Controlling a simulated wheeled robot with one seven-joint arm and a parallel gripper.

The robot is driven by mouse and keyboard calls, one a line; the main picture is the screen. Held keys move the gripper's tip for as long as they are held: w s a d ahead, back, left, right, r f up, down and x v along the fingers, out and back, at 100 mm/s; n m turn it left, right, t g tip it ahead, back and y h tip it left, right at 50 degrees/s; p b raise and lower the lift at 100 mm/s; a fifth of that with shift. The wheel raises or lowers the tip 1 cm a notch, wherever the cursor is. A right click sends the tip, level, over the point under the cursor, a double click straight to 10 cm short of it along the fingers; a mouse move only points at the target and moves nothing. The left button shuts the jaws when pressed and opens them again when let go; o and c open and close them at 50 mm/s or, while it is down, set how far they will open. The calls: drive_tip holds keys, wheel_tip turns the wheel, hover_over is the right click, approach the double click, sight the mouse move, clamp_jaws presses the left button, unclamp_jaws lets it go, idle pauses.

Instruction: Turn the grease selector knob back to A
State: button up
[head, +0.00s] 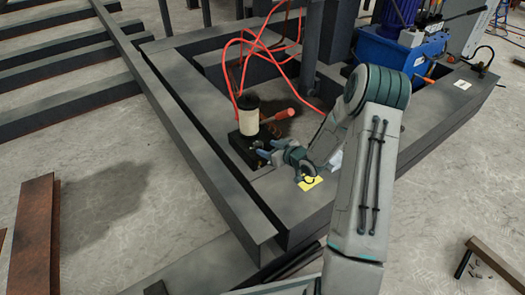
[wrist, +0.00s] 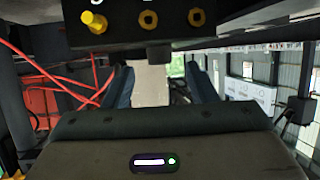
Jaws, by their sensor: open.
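The grease unit is a black block (head: 246,153) with a cream cylinder (head: 249,116) on top, standing on the grey steel frame. In the wrist view the block's dark face (wrist: 232,18) fills the top edge. It carries a yellow projecting piece (wrist: 95,22) at left and two yellow rings (wrist: 148,19) to its right. A small dark tab (wrist: 158,53) hangs below the face. I cannot tell which part is the selector knob; the markings above are cut off. My gripper (head: 264,151) is open beside the block's right side. Its fingers (wrist: 162,86) are apart, below the tab, with nothing visibly held.
A blue machine (head: 392,55) stands at the back right.

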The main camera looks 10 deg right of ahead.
sight(262, 146)
drive_tip(key=shift+b+x, duration=0.5)
drive_tip(key=shift+x, duration=1.45)
drive_tip(key=c, duration=1)
